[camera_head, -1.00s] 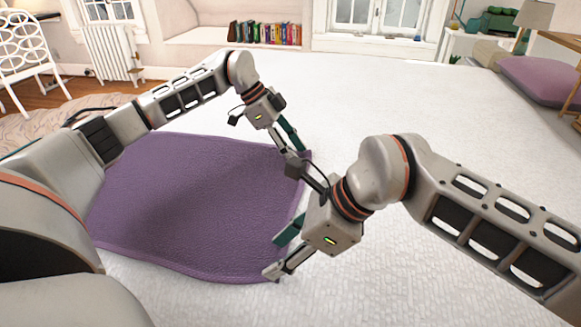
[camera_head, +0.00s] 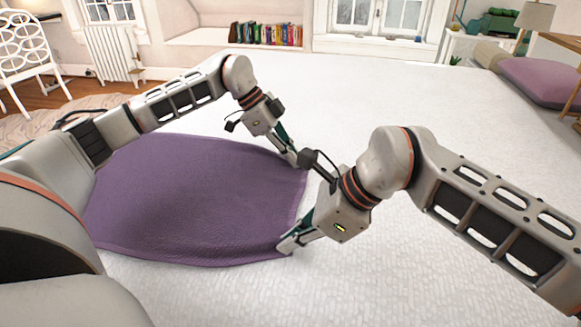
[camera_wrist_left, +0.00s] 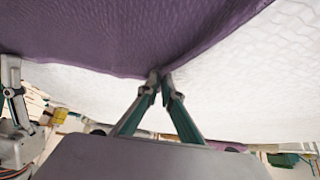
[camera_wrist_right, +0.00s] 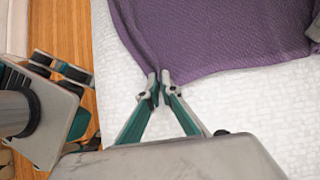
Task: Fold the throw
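The purple throw (camera_head: 190,200) lies spread on the white bed, its right edge running between my two grippers. My left gripper (camera_head: 299,160) is at the far right corner. In the left wrist view its fingertips (camera_wrist_left: 160,80) are closed together on the throw's corner. My right gripper (camera_head: 288,247) is at the near right corner. In the right wrist view its fingertips (camera_wrist_right: 158,82) pinch the throw's edge at that corner. The throw's left end is partly hidden behind my left arm.
The white bed surface (camera_head: 400,110) is clear beyond and to the right of the throw. A purple cushion (camera_head: 540,80) lies at the far right. Books (camera_head: 265,33) stand on a window seat at the back. A white chair (camera_head: 25,50) stands at far left.

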